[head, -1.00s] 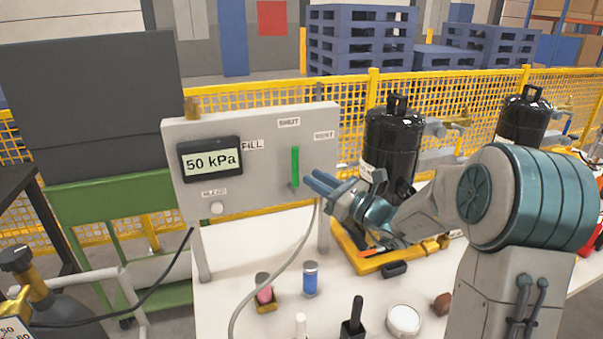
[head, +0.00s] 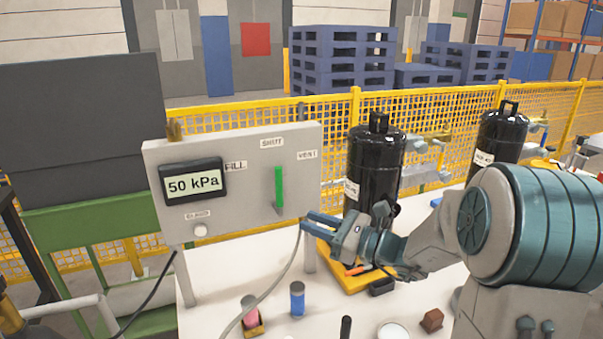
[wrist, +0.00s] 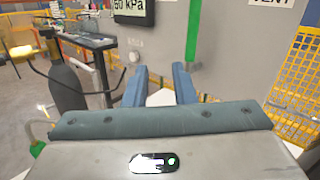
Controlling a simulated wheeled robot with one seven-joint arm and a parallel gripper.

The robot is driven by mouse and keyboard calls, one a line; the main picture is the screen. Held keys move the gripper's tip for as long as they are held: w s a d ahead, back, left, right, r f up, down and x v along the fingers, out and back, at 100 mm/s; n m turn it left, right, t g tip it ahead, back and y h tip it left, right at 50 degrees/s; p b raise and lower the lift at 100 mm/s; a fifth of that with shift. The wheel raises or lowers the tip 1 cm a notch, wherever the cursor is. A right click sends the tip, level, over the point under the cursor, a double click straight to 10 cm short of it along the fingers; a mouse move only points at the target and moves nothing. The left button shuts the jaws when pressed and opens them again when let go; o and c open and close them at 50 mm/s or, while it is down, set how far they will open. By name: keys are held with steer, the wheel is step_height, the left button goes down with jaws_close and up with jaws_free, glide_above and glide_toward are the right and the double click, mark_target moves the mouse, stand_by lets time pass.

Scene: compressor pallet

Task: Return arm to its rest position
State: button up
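My gripper (head: 318,224) is in front of the lower right corner of the grey gauge panel (head: 235,205), pointing left. In the wrist view its two blue fingers (wrist: 162,88) stand apart with nothing between them. The panel's green lever (head: 279,188) stands vertical under the SHUT label, and the fingers are apart from it. The display (head: 193,183) reads 50 kPa. My arm reaches in from the right, bent at a large teal joint.
A hose hangs near the panel.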

steer(key=s+a+f+n+g+h+p, duration=0.1)
steer(key=s+f+n+g+h, duration=0.1)
steer(key=s+n+g, duration=0.3)
steer(key=s+a+f+n+g+h+p, duration=0.1)
steer(key=s+a+n+h, duration=0.2)
steer(key=s, duration=0.4)
steer(key=s+f+n+g+h, duration=0.2)
steer(key=s+n+g, duration=0.1)
steer(key=s+n, duration=0.25)
steer(key=s+d+n+t+h+p, duration=0.1)
steer(key=s+d+n+h, duration=0.2)
steer(key=d, duration=0.3)
steer(key=s+d+r+n+t+h+p, duration=0.1)
steer(key=s+d+n+h, duration=0.2)
steer(key=d+n+h, duration=0.2)
steer(key=shift+s+d+r+n+h, duration=0.15)
steer(key=shift+s+d+n+h, duration=0.2)
steer(key=shift+n+h, duration=0.3)
